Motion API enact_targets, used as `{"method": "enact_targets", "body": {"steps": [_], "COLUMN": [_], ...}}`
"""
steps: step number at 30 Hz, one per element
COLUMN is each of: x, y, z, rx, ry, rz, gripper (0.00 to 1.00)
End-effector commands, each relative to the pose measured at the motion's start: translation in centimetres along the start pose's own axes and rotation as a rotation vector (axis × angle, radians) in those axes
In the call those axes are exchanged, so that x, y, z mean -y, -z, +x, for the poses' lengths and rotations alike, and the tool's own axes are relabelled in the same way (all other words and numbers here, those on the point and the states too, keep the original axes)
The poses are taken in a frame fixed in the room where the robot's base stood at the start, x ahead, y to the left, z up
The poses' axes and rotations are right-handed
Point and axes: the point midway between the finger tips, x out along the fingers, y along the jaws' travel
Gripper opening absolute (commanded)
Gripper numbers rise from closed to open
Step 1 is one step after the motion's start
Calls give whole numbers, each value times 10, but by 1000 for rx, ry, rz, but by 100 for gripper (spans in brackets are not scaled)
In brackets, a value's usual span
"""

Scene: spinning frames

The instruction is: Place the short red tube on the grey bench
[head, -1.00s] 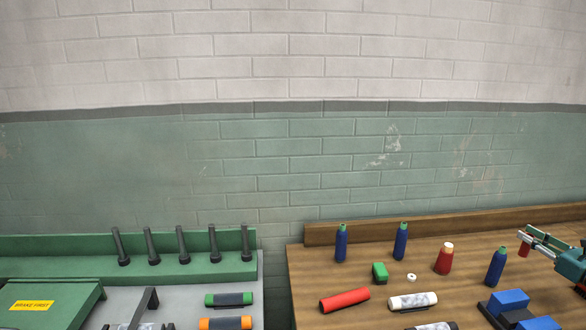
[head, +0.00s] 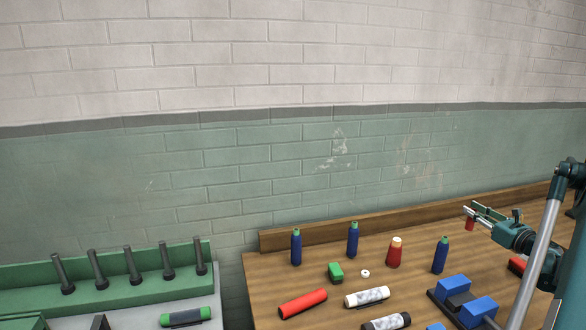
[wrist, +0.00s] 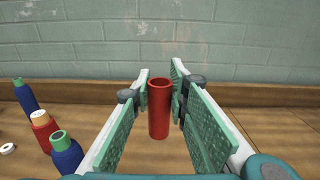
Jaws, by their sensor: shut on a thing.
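The short red tube (head: 469,224) is upright and hollow, held above the right part of the wooden table. My gripper (head: 474,213) is shut on it. In the wrist view the tube (wrist: 159,112) stands between the two green-padded fingers (wrist: 160,95), its open top facing up. The grey bench (head: 140,312) is at the lower left of the head view, far to the left of my gripper. Only part of its top shows.
The wooden table (head: 262,285) holds blue bottles (head: 440,256), a red bottle (head: 394,253), a lying red roll (head: 302,303), white rolls and blue blocks (head: 450,291). A gap separates it from the bench. Dark pegs (head: 132,266) stand along the bench's green back ledge.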

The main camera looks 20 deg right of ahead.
Motion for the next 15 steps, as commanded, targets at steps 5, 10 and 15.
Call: {"method": "enact_targets", "body": {"steps": [5, 10, 15], "x": [-38, -87, -139], "y": [-3, -6, -10], "z": [30, 66, 99], "rx": [0, 0, 0], "ry": [-42, -95, -147], "rz": [0, 0, 0], "gripper": [8, 8, 8]}}
